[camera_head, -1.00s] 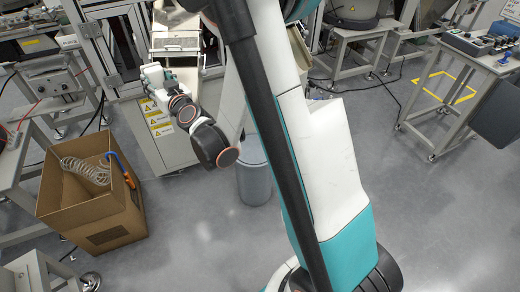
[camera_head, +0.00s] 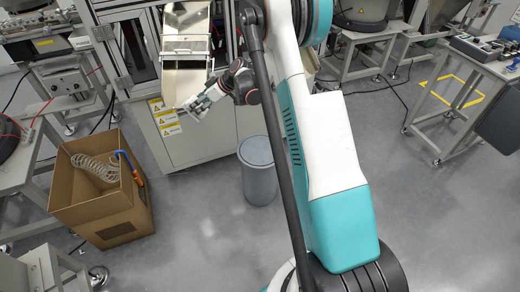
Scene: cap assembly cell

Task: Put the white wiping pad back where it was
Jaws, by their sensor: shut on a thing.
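My gripper (camera_head: 203,101) is at the upper middle left, in front of the chute on the grey machine, pointing left and down. It is shut on a small white thing, which looks like the white wiping pad (camera_head: 195,107). The pad is small here and partly covered by the fingers. It appears held near the chute's lower end; I cannot tell whether it touches anything.
The machine's chute (camera_head: 184,84) stands above a cabinet with yellow warning labels (camera_head: 163,117). A grey bin (camera_head: 259,180) stands on the floor below. A cardboard box (camera_head: 108,209) with a coiled hose is at the left. The floor between is clear.

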